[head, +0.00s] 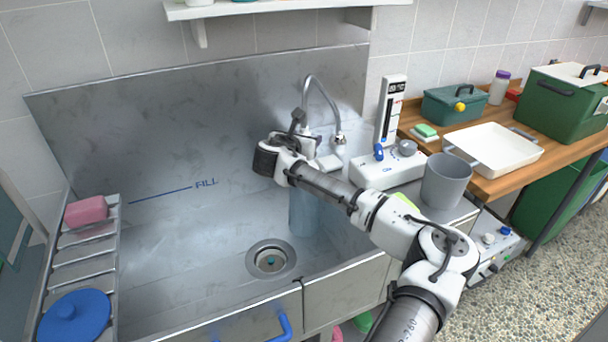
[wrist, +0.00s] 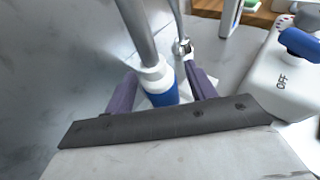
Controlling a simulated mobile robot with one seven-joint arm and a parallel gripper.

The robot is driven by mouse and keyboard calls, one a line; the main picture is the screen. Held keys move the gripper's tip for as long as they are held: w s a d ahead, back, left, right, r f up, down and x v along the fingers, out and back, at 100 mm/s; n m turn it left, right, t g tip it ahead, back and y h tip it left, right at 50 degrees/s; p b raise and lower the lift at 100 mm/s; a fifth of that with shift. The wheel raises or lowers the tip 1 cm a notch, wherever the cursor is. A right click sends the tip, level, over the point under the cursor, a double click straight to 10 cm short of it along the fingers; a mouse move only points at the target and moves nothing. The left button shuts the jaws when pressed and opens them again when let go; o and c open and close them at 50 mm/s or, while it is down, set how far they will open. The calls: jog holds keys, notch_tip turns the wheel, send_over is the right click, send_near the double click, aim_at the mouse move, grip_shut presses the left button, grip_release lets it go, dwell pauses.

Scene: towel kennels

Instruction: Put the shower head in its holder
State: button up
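A grey tube with a white collar and a blue section (wrist: 163,93) runs between my gripper's two purple fingers in the wrist view. It may be the shower head's handle; I cannot tell for sure. My gripper (wrist: 163,90) has a finger on each side of it. A narrow gap seems to show at the right finger, so contact is unclear. In the head view my gripper's fingers are hidden by the wrist, over the right part of the steel basin (head: 170,250). A bluish upright shape (head: 304,212) shows below the wrist. I cannot make out the holder.
A curved metal tap pipe (head: 322,88) stands behind my wrist. A white control box (head: 372,178) with a blue knob, and a grey bucket (head: 446,181), stand to the right. A slatted rack (head: 85,256) holds a pink block and blue lid at left. The basin's middle is clear.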

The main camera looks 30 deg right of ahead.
jog(key=shift+f, duration=0.1)
jog(key=shift+s+a, duration=0.35)
jog(key=shift+a, duration=0.05)
jog(key=b+v, duration=0.3)
jog(key=v, duration=0.9)
jog(key=shift+s+a+r, duration=0.15)
jog(key=shift+a+r, duration=0.15)
jog(key=shift+r, duration=0.05)
